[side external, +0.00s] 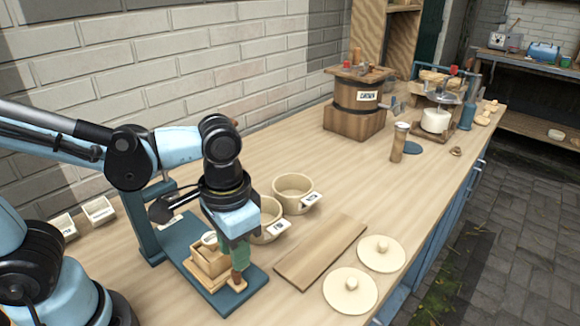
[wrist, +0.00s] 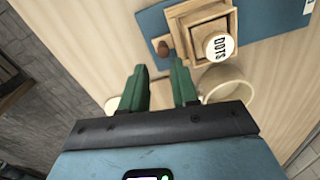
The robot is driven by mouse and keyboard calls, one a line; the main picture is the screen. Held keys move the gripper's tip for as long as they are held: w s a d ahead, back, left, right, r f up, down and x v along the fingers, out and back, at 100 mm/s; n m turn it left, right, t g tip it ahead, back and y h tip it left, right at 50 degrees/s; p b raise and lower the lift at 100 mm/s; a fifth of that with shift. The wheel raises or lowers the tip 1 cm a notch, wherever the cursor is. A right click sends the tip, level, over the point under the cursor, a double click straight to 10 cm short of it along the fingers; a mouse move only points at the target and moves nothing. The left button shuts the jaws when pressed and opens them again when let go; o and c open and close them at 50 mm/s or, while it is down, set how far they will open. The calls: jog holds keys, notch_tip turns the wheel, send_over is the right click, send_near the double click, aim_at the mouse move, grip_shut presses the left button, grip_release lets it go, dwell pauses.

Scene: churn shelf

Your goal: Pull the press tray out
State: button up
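The blue press (side external: 180,240) stands at the near left of the bench. Its wooden press tray (side external: 206,285) lies on the blue base plate, with a square wooden box (side external: 208,260) on it. A round white piece marked "DOTS" (wrist: 220,46) sits at the box. The tray's brown knob (wrist: 165,48) shows in the wrist view just beyond the gap between my green fingertips. My gripper (wrist: 160,68) is open and empty. In the side view my gripper (side external: 237,262) hangs pointing down at the knob (side external: 237,279); I cannot tell if it touches.
Two labelled cream pots (side external: 293,193) stand behind my gripper. A wooden board (side external: 320,252) and two round lids, one nearer (side external: 350,296) and one farther (side external: 382,258), lie to its right. A wooden churn (side external: 355,122) stands farther back. The bench between is clear.

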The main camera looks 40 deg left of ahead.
notch_tip(320, 180, up, 7)
jog(key=shift+d+f, duration=0.15)
dwell(0.5)
jog(key=w+a+f+n+t, duration=0.1)
jog(key=w+a+t, duration=0.4)
jog(key=a, duration=0.5)
jog(key=shift+a+f+n+t, duration=0.25)
jog(key=shift+f+n+t, duration=0.15)
jog(key=shift+f+t, duration=0.55)
